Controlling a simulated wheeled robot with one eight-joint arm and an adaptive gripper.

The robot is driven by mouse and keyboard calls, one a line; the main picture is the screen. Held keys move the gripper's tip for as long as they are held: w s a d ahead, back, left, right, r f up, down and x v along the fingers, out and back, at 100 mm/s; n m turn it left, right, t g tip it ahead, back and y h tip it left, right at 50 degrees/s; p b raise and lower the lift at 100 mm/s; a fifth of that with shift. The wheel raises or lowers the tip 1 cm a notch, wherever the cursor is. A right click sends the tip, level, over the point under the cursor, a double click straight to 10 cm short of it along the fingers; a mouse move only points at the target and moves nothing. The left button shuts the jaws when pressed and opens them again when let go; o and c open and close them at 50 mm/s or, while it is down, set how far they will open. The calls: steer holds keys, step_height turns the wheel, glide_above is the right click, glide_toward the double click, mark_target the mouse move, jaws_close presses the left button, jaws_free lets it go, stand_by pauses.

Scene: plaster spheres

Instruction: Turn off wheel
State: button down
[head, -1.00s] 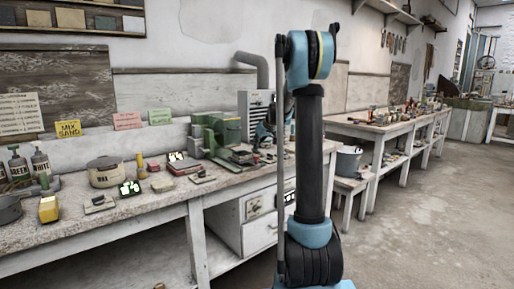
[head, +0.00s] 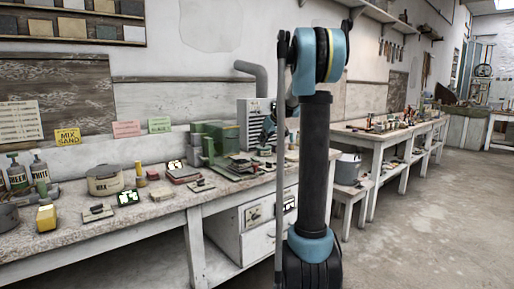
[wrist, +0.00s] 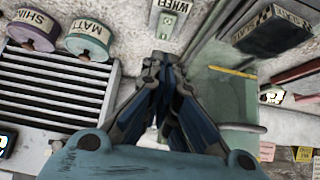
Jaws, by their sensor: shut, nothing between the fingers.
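I cannot tell whether the tips touch anything. In the head view my arm hides most of the gripper; a blue part of it shows beside the grey vented box (head: 252,112). The plate cannot be made out there.
The vented box with slats (wrist: 50,85) and two lettered rolls or tins (wrist: 88,38) lie left of the fingers. A green machine (head: 218,135) stands close on the cluttered bench (head: 160,222). A dark lettered block (wrist: 272,30) is at right. The floor (head: 430,220) is clear.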

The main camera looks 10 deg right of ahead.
steer(key=shift+s+d+r, duration=0.35)
steer(key=shift+s+r, duration=0.15)
steer(key=shift+s, duration=0.1)
steer(key=shift+s+d+r, duration=0.35)
steer(key=shift+s+r, duration=0.1)
steer(key=shift+s, duration=0.1)
steer(key=shift+s, duration=0.1)
steer(key=s+a+f+m+g+h, duration=0.1)
steer(key=s+f, duration=0.3)
steer(key=s, duration=0.9)
steer(key=s+a+f+m+g+h, duration=0.1)
steer(key=s+f+m+g, duration=0.15)
steer(key=s, duration=1.05)
steer(key=s+d+f+m+h, duration=0.1)
steer(key=s+f, duration=0.7)
steer(key=s, duration=0.4)
steer(key=s+d+f+m+g+h, duration=0.1)
steer(key=s+f+m, duration=0.1)
steer(key=s+f, duration=0.7)
steer(key=s, duration=0.3)
steer(key=shift+d+f, duration=0.25)
steer(key=shift+d, duration=0.15)
